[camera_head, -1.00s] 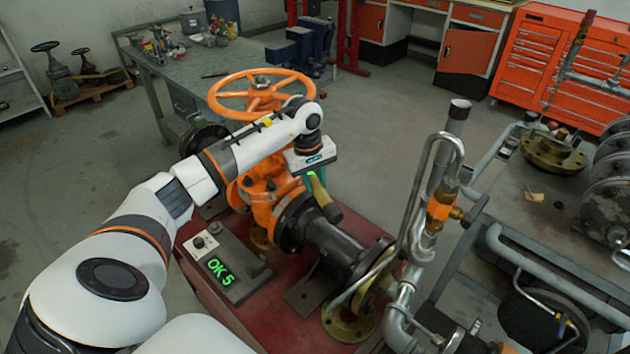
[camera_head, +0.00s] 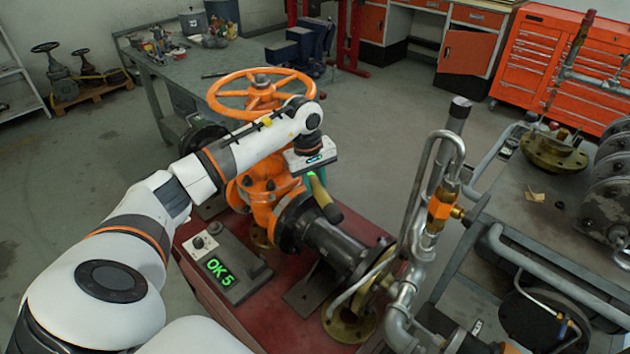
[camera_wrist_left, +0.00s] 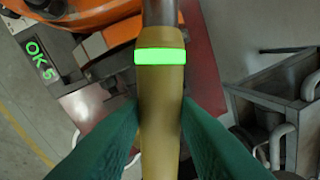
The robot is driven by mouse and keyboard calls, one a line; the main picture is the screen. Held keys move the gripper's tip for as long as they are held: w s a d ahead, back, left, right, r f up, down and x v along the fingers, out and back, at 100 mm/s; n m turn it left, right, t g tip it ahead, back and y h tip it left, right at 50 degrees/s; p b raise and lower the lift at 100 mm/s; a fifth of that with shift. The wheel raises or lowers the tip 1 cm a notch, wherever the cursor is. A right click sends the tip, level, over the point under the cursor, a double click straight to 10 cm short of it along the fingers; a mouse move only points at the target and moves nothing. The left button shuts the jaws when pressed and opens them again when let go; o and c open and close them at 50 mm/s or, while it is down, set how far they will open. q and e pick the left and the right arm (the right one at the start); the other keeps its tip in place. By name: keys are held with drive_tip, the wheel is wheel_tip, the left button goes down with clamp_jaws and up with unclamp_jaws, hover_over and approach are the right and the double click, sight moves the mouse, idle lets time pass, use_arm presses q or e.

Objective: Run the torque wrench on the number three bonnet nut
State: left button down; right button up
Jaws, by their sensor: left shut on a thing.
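The orange gate valve (camera_head: 262,208) stands on a red bench (camera_head: 232,314), with its orange handwheel (camera_head: 262,96) on top and black flanged pipe (camera_head: 325,235) at its right. My left gripper (camera_head: 318,180) is beside the valve bonnet, shut on the torque wrench (camera_head: 322,195). In the left wrist view the wrench handle (camera_wrist_left: 160,105) is olive-yellow with a lit green band, held between two green fingers. Its shaft runs up out of that view; its far end and the number three nut are hidden. A box (camera_head: 222,268) on the bench reads "OK 5" in green. My right gripper is not seen.
Bent grey piping with an orange-bodied fitting (camera_head: 440,205) rises to the right of the valve. A grey cart (camera_head: 540,215) with flanges stands further right. A workbench (camera_head: 215,62) is behind. Open floor lies between the valve and the orange cabinets.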

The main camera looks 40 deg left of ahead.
use_arm(q)
drive_tip(key=shift+f+b, duration=0.2)
drive_tip(key=shift+b, duration=0.4)
idle(0.9)
drive_tip(key=shift+r, duration=0.3)
idle(0.8)
idle(0.3)
drive_tip(key=shift+r+p, duration=1.05)
drive_tip(key=shift+r, duration=1.05)
